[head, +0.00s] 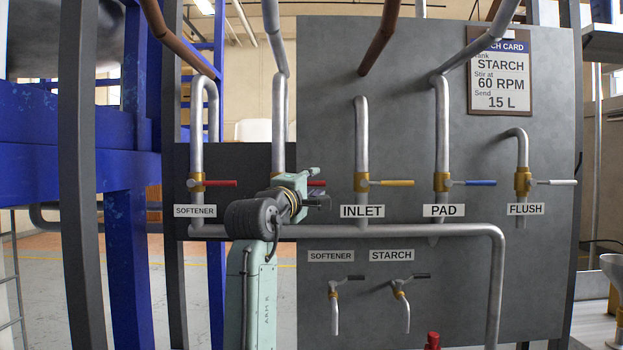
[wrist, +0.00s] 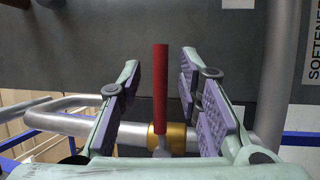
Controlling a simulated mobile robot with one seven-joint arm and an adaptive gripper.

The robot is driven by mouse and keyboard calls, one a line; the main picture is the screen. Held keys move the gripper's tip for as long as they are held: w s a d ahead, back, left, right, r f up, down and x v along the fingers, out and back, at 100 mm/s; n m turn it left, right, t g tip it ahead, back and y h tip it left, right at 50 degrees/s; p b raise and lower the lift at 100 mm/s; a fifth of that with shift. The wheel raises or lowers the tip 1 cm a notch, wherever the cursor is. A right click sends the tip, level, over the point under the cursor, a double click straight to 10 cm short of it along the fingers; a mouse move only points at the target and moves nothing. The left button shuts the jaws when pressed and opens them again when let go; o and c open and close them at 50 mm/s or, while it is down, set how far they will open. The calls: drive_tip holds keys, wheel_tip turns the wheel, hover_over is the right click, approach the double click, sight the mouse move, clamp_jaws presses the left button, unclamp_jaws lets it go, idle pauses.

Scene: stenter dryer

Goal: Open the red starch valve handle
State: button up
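The red valve handle (wrist: 160,85) stands between the two purple-padded fingers of my gripper (wrist: 160,62) in the wrist view. The fingers are open, with a gap on both sides of the handle. Its brass valve body (wrist: 166,138) sits on the pipe below. In the head view, my gripper (head: 318,201) is at the second valve from the left. A short piece of this red handle (head: 317,183) shows above it, pointing right. The valve body and any label there are mostly hidden by my arm.
Another red handle (head: 221,183) sits left above a SOFTENER label (head: 195,211). INLET has a yellow handle (head: 392,183), PAD a blue one (head: 480,183), FLUSH a white one (head: 556,182). Small SOFTENER and STARCH taps (head: 404,290) are lower. A horizontal pipe (head: 420,231) runs below the valves.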

drive_tip(key=shift+w, duration=0.1)
drive_tip(key=shift+c, duration=0.4)
clamp_jaws()
idle(0.5)
